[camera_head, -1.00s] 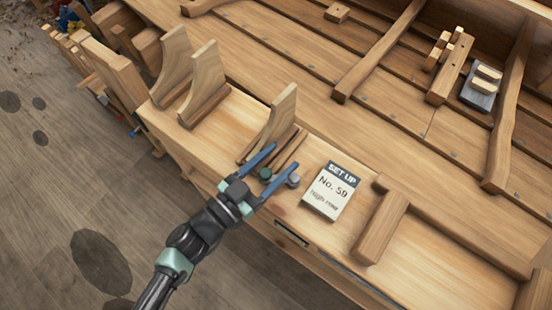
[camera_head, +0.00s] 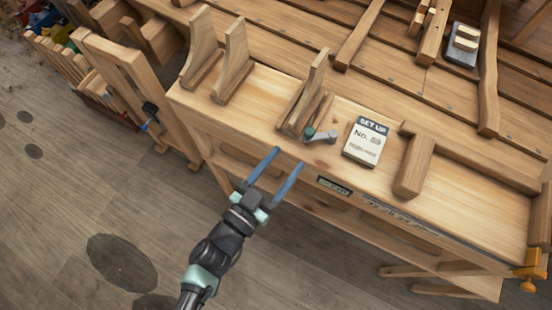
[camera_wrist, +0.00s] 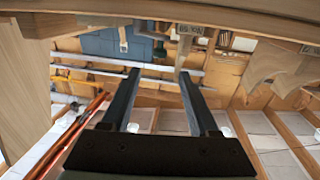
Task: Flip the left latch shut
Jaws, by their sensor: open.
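No part is plainly marked as the left latch. A small grey lever with a teal knob (camera_head: 318,135) lies on the bench top near its front edge, beside a wooden bracket, in the head view; it may be the latch. Whether it is open or shut is too small to tell. My gripper (camera_head: 288,158) is open and empty, just in front of the bench edge, left of and nearer than the lever, apart from it. In the wrist view my gripper's (camera_wrist: 158,74) two dark fingers are spread with nothing between them, and I cannot make out the lever.
A card reading "SET UP No. 59" (camera_head: 367,141) lies right of the lever. Upright wooden brackets (camera_head: 233,60) stand to the left. An angled wooden block (camera_head: 415,165) is farther right. An orange clamp (camera_head: 530,270) is at the right end. Floor in front is open.

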